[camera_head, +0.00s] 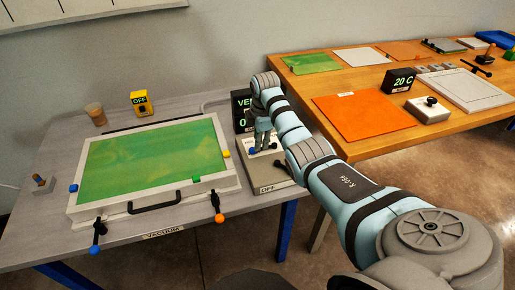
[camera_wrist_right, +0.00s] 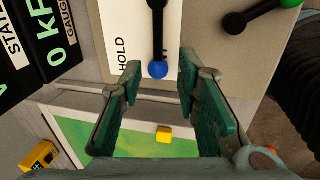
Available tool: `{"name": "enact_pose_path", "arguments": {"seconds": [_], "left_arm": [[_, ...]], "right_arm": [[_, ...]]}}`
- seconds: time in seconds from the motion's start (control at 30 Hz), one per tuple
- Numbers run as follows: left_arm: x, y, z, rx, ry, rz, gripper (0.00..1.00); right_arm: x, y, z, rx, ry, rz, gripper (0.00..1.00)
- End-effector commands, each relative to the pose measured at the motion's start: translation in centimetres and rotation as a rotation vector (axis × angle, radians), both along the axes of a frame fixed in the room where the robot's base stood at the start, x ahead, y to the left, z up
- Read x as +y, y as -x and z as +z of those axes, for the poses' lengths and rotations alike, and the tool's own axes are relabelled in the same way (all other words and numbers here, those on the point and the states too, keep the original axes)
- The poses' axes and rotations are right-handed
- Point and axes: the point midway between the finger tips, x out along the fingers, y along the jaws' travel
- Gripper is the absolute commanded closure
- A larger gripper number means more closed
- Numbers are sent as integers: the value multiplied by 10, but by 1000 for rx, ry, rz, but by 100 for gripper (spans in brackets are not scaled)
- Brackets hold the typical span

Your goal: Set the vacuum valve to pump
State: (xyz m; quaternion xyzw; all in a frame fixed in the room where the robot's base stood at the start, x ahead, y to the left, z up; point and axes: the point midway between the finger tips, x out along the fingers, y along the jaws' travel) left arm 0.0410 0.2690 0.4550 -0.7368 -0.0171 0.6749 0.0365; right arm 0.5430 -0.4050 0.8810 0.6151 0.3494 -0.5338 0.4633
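The vacuum valve is a grey box with a white label plate (camera_wrist_right: 139,30) and a black lever (camera_wrist_right: 158,20) tipped with a blue knob (camera_wrist_right: 157,70). In the right wrist view the lever lies over a label ending in "NT", beside the word HOLD. No pump marking is readable. My right gripper (camera_wrist_right: 160,66) is open, with the blue knob between its fingertips and a gap on each side. In the head view the gripper (camera_head: 262,138) is over the box, partly hiding it, and the blue knob (camera_head: 252,150) shows beside it. My left gripper is not in view.
A black display (camera_head: 242,108) stands behind the valve, reading a partly hidden "VEN" and 0. A second black lever with a green knob (camera_wrist_right: 291,3) is close by. The green-topped chamber (camera_head: 150,160) sits left. An orange sheet (camera_head: 362,113) lies on the wooden table.

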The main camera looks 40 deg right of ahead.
Motion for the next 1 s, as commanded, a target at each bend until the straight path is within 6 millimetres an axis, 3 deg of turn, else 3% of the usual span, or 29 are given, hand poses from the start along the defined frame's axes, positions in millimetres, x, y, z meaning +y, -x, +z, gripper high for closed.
{"name": "enact_pose_path", "arguments": {"seconds": [0.1,0.2,0.5,0.53,0.7,1.0], "left_arm": [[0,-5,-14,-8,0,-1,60],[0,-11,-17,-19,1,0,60],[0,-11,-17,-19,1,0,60],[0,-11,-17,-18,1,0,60],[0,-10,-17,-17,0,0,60],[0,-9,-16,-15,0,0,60]], "right_arm": [[0,-5,-27,2,-2,0,70],[-1,-7,-36,0,-1,2,70],[0,-9,-39,-1,0,4,70],[0,-9,-39,-1,0,4,72],[0,-9,-38,-1,0,4,99],[0,-9,-38,-1,0,2,100]]}}
